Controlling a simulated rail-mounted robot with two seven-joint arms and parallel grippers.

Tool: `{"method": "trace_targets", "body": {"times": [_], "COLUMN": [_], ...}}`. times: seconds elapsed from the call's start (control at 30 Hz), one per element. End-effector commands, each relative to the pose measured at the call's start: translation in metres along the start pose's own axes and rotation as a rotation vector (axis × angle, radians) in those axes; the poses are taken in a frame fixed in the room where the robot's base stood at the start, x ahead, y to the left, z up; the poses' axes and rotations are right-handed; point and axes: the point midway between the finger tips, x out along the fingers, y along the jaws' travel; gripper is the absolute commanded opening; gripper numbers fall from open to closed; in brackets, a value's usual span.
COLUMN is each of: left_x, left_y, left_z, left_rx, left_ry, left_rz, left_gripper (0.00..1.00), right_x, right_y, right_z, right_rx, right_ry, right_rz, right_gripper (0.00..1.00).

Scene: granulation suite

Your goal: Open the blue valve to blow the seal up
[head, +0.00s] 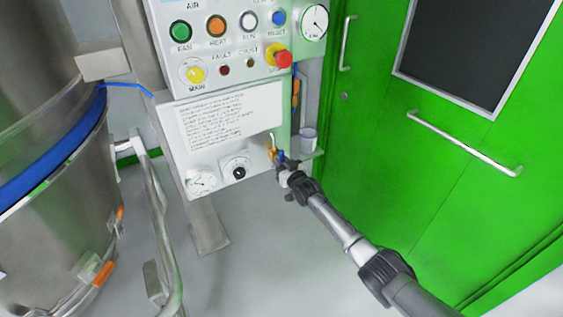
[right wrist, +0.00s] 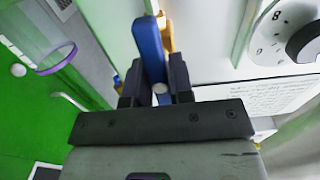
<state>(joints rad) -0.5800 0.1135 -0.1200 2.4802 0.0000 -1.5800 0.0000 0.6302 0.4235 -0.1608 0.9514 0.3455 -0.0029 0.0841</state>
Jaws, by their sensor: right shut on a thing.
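The blue valve lever (right wrist: 148,42) shows in the right wrist view, pointing towards my gripper, with a brass body (right wrist: 167,35) partly hidden behind it. My right gripper (right wrist: 157,88) is shut on the lever's end, one dark finger on each side. In the head view the brass valve (head: 272,152) sits at the lower right edge of the control panel, with my right gripper (head: 284,166) at it and covering most of the lever. The blue seal (head: 50,165) runs around the steel vessel at left. My left gripper is not in view.
The white panel (head: 225,125) carries buttons, gauges, a dial (head: 238,170) and a red stop knob (head: 284,59). A clear cup (head: 308,138) hangs just right of the valve. A green door (head: 420,150) stands at right. A steel rail (head: 160,220) is at left.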

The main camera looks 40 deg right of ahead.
Motion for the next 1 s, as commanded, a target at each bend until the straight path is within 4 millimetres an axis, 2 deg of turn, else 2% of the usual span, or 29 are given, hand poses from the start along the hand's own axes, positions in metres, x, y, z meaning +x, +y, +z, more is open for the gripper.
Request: {"method": "trace_targets", "body": {"times": [0.47, 0.5, 0.7, 0.77, 1.0], "left_x": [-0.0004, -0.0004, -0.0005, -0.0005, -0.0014], "left_y": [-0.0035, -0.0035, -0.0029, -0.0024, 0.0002], "left_z": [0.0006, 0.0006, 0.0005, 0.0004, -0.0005], "left_rx": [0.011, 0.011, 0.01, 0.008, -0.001], "left_ry": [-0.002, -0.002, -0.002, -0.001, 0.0], "left_rz": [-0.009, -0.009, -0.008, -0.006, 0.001], "left_gripper": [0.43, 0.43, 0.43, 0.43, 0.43], "right_x": [-0.0001, -0.0001, -0.0001, -0.0001, -0.0008], "right_y": [-0.0001, -0.0001, -0.0001, -0.0001, -0.0002], "right_z": [0.0008, 0.0008, 0.0006, 0.0005, 0.0], "right_rx": [-0.01, -0.01, -0.009, -0.009, -0.009], "right_ry": [-0.001, -0.001, -0.001, -0.001, 0.0], "right_rz": [0.0, 0.0, 0.0, 0.0, 0.0], "right_gripper": [0.0, 0.24, 0.43, 0.47, 0.47]}}
